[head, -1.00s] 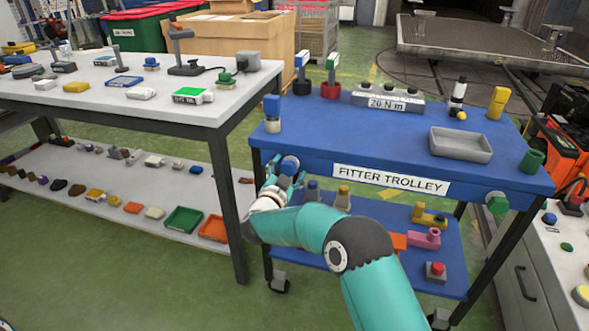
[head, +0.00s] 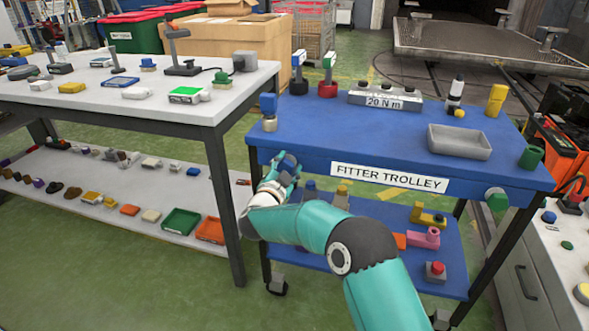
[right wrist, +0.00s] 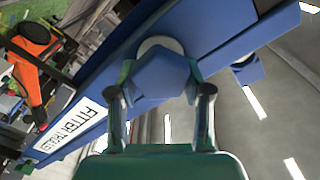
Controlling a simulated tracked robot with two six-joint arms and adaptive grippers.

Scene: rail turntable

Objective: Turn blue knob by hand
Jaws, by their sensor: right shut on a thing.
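The blue knob (head: 288,163) sits on the front edge of the blue fitter trolley (head: 300,143), near its left corner. In the right wrist view the knob (right wrist: 160,80) is a faceted blue block on a pale round base, between the two fingers. My right gripper (head: 281,175) is shut on the knob from the front; in the right wrist view its fingers (right wrist: 161,92) stand on either side of it. The fingers partly hide the knob in the head view. My left gripper is not in view.
A green knob (head: 496,199) is on the trolley front at the right. A blue-topped post (head: 269,108) stands above the held knob. The lower shelf (head: 380,217) carries several parts. A white workbench (head: 215,110) stands close on the left.

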